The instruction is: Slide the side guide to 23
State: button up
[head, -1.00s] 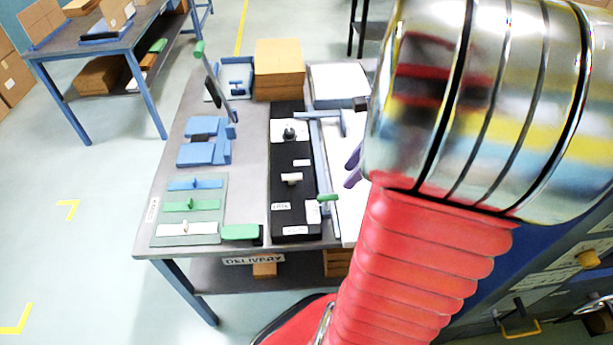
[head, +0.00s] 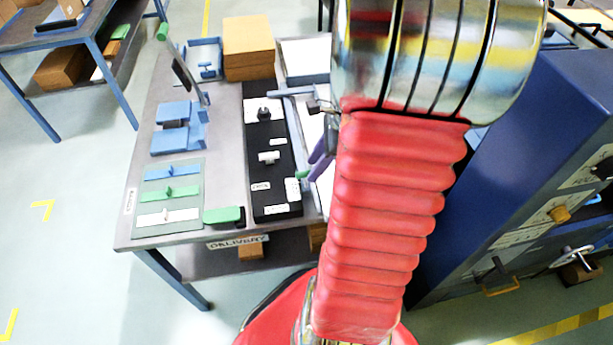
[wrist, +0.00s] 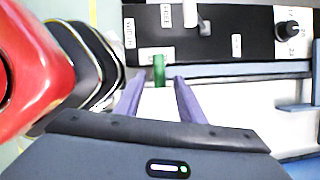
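The side guide appears as a long blue bar (wrist: 240,70) beside the black panel, with a green handle (wrist: 158,70) at its end. In the head view the handle (head: 302,176) is small, beside the panel's near end. My gripper (wrist: 159,77) is open, purple fingers apart. In the wrist view the green handle lies between the fingertips, with gaps on both sides; I cannot tell their depth. The black panel (wrist: 260,42) carries a dark knob (wrist: 287,31) with a number label, where 20 and 23 seem to show. A pale lever (head: 268,157) stands mid-panel.
A green-ended block (head: 223,215) and a board with blue, green and white sliders (head: 167,193) lie left of the panel. Blue fixtures (head: 180,127) and a cardboard stack (head: 248,48) stand farther back. A blue cabinet (head: 520,170) stands close on my right.

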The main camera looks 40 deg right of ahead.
jog(key=x, duration=0.6)
jog(key=shift+c, duration=0.4)
grip_shut()
